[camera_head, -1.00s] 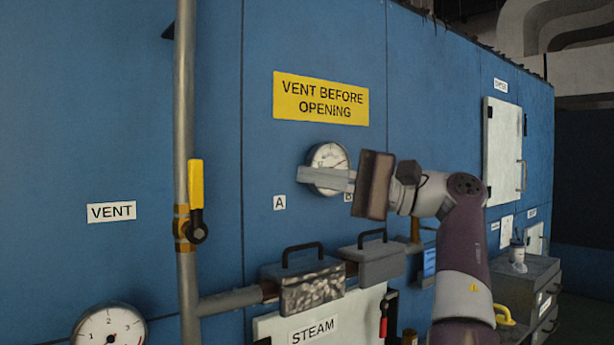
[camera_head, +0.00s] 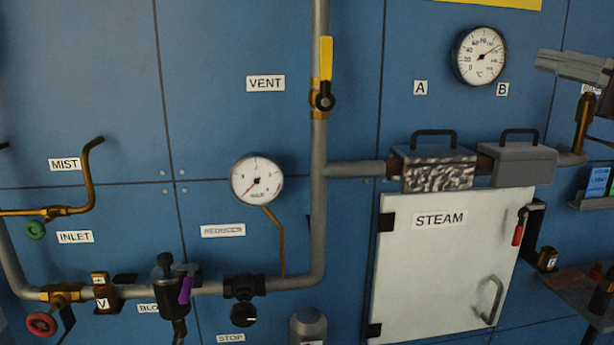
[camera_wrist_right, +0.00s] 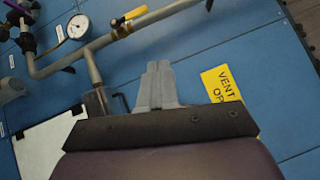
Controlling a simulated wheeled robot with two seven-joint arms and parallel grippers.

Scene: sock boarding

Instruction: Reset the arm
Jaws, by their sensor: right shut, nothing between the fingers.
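My right gripper (camera_head: 542,61) shows at the right edge of the head view, in front of the blue panel and to the right of the round temperature gauge (camera_head: 480,55). Its grey fingers point left, and most of my right arm is outside the frame. In the right wrist view the fingers (camera_wrist_right: 158,68) are together with nothing between them. They appear apart from the panel. My left gripper is in neither view.
The blue panel carries a grey pipe with a yellow-handled vent valve (camera_head: 326,58), a pressure gauge (camera_head: 257,180) and two handled boxes (camera_head: 437,167) (camera_head: 517,163). Below them is the white STEAM door (camera_head: 440,265). Valves (camera_head: 40,323) line the lower left pipe.

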